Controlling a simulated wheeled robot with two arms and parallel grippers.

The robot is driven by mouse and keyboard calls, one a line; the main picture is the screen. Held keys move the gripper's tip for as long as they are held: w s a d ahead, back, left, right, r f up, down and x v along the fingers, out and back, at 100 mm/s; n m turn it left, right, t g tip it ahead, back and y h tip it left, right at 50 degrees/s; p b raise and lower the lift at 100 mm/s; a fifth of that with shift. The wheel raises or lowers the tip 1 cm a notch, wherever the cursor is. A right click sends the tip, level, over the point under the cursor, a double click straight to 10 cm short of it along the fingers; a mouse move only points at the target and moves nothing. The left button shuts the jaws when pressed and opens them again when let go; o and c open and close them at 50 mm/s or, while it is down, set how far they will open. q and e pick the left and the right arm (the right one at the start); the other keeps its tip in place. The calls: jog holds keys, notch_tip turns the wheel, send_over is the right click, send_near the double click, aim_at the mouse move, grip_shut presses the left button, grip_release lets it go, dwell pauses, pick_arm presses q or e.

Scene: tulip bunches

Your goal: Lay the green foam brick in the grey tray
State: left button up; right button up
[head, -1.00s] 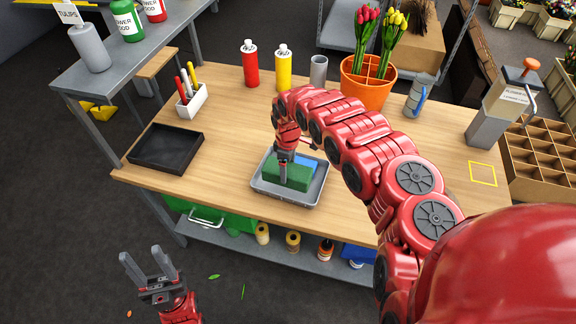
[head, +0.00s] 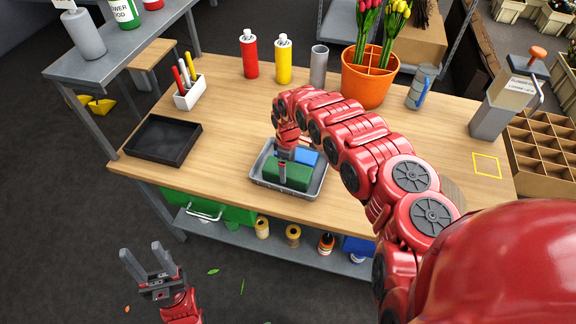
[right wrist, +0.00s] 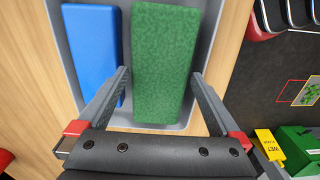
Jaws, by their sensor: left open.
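The green foam brick (head: 294,176) lies in the grey tray (head: 283,192) on the bench, beside a blue brick (head: 306,156). In the right wrist view the green brick (right wrist: 165,60) lies lengthwise to the right of the blue brick (right wrist: 92,50), inside the tray walls (right wrist: 212,22). My right gripper (head: 283,178) is over the tray at the green brick. Its open fingers (right wrist: 160,74) are spread to either side of that brick; whether they touch it I cannot tell. My left gripper (head: 141,248) is open and empty, low in front of the bench.
A black tray (head: 160,140) and a white pen holder (head: 190,97) stand on the left of the bench. Red (head: 249,55) and yellow (head: 283,60) bottles, a grey cylinder (head: 318,68) and an orange pot (head: 365,83) stand behind. Bare wood lies between the trays.

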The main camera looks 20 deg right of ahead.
notch_tip(320, 180, up, 8)
jog(key=shift+w+d+b, duration=0.1)
jog(key=shift+b, duration=0.65)
notch_tip(320, 180, up, 7)
jog(key=p, duration=0.3)
send_over(288, 168)
notch_tip(288, 168, up, 2)
jog(key=shift+r+b, duration=0.2)
jog(key=shift+b, duration=0.2)
